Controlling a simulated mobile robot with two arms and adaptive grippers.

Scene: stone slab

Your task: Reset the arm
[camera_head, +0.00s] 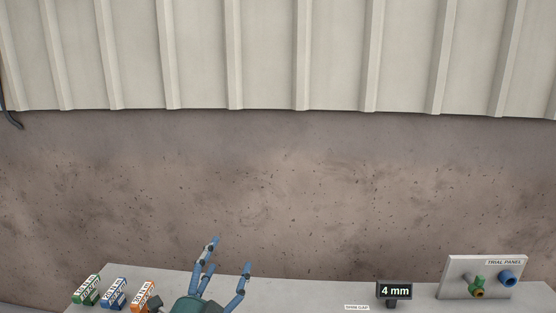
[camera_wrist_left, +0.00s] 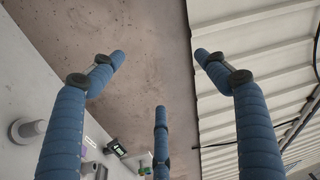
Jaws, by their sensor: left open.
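My left gripper (camera_head: 228,254) has blue jointed fingers and a dark green palm. It rises from the bottom edge of the head view, in front of the pale slab, with its fingers spread and empty. The left wrist view shows its three fingers (camera_wrist_left: 160,62) apart with nothing between them. It stands right of three small boxes, green (camera_head: 87,290), blue (camera_head: 113,293) and orange (camera_head: 142,296), and appears clear of them. My right gripper is in neither view.
The pale slab (camera_head: 265,289) has free room between the gripper and a black "4 mm" display (camera_head: 394,291). A grey trial panel (camera_head: 456,270) with green and blue fittings stands at the right. A brown wall (camera_head: 300,200) closes off the back.

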